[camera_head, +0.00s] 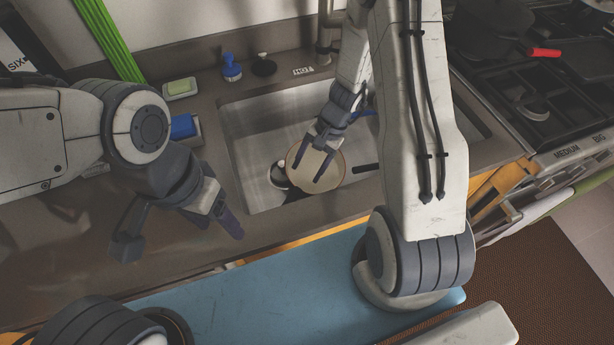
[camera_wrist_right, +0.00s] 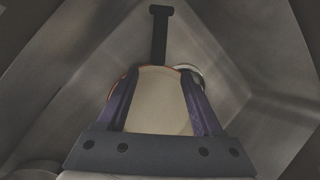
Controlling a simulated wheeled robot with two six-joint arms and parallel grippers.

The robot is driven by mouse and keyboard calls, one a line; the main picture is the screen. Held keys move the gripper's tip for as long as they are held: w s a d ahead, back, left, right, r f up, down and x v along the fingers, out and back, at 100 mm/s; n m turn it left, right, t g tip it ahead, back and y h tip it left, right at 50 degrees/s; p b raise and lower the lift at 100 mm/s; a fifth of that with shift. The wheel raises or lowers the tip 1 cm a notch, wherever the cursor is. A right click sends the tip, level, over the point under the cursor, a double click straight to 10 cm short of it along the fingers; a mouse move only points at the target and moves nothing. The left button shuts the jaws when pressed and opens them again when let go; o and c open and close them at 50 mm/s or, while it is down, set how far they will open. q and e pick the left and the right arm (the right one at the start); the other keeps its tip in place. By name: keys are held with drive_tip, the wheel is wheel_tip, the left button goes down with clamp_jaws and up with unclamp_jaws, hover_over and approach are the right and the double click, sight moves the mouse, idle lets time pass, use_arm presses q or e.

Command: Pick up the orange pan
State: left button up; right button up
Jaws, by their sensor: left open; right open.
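The pan (camera_head: 331,177) lies in the sink, with a cream round inside and a dark handle (camera_head: 364,168) pointing right in the head view. In the right wrist view the pan (camera_wrist_right: 158,100) shows a thin orange rim and its dark handle (camera_wrist_right: 160,35) points up. My right gripper (camera_head: 311,165) reaches down into the sink over the pan, open, its fingers on either side of part of the pan's inside in the picture. I cannot tell whether they touch it. My left gripper (camera_head: 182,245) is open and empty over the counter left of the sink.
The sink (camera_head: 262,125) has steep walls around the pan. A white and dark item (camera_head: 278,175) sits beside the pan. A blue sponge (camera_head: 183,127), a soap dish (camera_head: 180,88) and a blue brush (camera_head: 231,67) line the counter. A stove (camera_head: 540,95) stands right.

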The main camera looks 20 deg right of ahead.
sight(297, 190)
drive_tip(key=x, duration=0.8)
drive_tip(key=shift+s+f, duration=0.1)
drive_tip(key=shift+f, duration=0.15)
clamp_jaws()
idle(1.1)
